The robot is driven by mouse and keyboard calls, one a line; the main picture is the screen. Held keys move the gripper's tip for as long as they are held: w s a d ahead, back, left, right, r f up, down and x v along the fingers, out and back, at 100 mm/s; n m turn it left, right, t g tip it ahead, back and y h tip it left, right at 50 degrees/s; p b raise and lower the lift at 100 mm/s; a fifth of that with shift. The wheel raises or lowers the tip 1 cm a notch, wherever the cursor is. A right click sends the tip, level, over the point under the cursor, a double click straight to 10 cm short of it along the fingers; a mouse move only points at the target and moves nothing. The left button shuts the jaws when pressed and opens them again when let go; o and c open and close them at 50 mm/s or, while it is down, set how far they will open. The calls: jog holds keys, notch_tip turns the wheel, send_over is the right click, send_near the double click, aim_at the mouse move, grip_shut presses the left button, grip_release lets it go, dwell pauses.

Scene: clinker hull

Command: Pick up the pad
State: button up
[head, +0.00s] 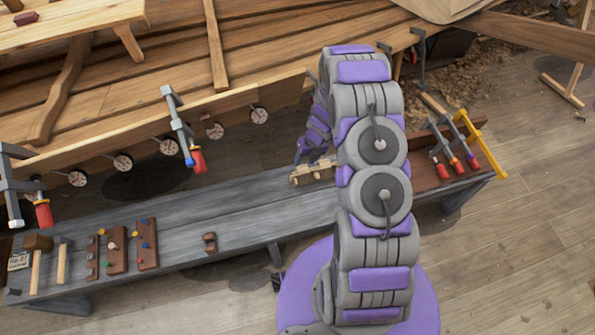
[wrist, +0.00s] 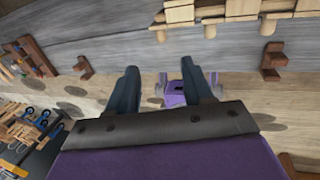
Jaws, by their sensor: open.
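The pad most likely is a small brown notched block (head: 209,242) lying on the grey bench, left of my arm in the head view. A matching brown block (wrist: 83,67) shows at the upper left of the wrist view. Another similar one (wrist: 272,57) shows at the right there, so I cannot tell for certain which is the pad. My gripper (wrist: 160,82) is open, with nothing between its dark fingers. In the head view my gripper (head: 303,152) is partly hidden by my arm, above the bench near the light wooden pieces and apart from the brown block.
Light wooden pieces (head: 312,172) lie on the grey bench (head: 190,205). Tool boards (head: 117,250) and mallets (head: 62,262) stand at its left end, red-handled clamps (head: 455,165) at its right. The planked hull (head: 130,95) with hanging clamps rises behind. Bench around the brown block is clear.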

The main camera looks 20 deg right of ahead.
jog(key=b, duration=0.3)
send_over(296, 181)
jog(key=d, duration=0.1)
notch_tip(296, 181, down, 10)
jog(key=f, duration=0.1)
jog(key=shift+w+a+f, duration=0.1)
jog(key=shift+w+f, duration=0.05)
jog(key=shift+f, duration=0.25)
jog(key=b+x, duration=0.1)
jog(key=x, duration=0.4)
jog(key=shift+b, duration=0.3)
jog(key=shift+r, duration=0.1)
jog(key=shift+c, duration=0.3)
grip_shut()
